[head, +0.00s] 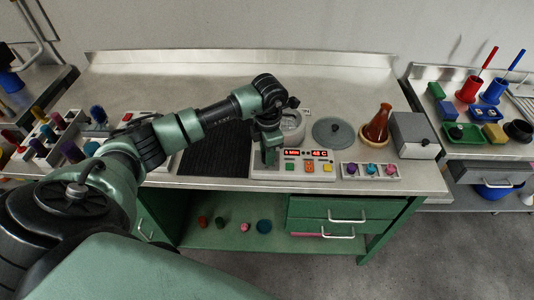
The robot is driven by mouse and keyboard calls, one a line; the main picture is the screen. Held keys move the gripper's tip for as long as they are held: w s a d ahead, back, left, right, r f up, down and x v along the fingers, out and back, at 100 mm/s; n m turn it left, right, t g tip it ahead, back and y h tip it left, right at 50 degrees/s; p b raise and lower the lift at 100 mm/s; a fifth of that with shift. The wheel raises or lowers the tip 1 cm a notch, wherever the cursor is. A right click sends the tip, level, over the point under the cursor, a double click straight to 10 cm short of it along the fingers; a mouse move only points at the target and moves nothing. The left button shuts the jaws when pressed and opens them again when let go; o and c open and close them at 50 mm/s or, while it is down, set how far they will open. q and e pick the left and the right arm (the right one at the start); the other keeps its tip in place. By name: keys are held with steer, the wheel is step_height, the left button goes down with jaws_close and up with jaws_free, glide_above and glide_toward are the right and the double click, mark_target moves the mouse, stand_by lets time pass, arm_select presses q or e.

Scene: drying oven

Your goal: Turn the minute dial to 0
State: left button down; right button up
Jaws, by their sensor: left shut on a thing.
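The drying oven's control panel (327,172) is at the front of the middle bench. It has a red lit display (306,153) that seems to read 5 Min and 48 C, though the digits are small. Green, orange and yellow buttons sit below the display. My left gripper (269,158) points down at the left part of this panel, beside the display. It is shut on the minute dial, which the fingers hide. My right gripper is not in view.
A round pale vessel (292,127) stands behind the panel. A grey round lid (333,132), a brown flask (377,122) and a grey box (413,135) stand to the right. A strip with colored knobs (370,171) is right of the panel. A dark ribbed mat (215,150) lies to the left.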

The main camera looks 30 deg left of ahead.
arm_select(q)
steer(key=n+b, duration=0.1)
steer(key=n, duration=0.2)
steer(key=shift+w+n, duration=0.1)
steer(key=shift+n, duration=0.2)
steer(key=n+b, duration=0.1)
steer(key=n, duration=0.3)
steer(key=shift+a+n, duration=0.1)
steer(key=shift+n, duration=0.2)
steer(key=n+b, duration=0.1)
steer(key=n, duration=0.3)
steer(key=shift+r+g, duration=0.1)
steer(key=shift+g, duration=0.2)
steer(key=shift+w+n, duration=0.1)
steer(key=shift+n, duration=1.9)
steer(key=c, duration=1.1)
jaws_free()
steer(key=shift+r, duration=0.1)
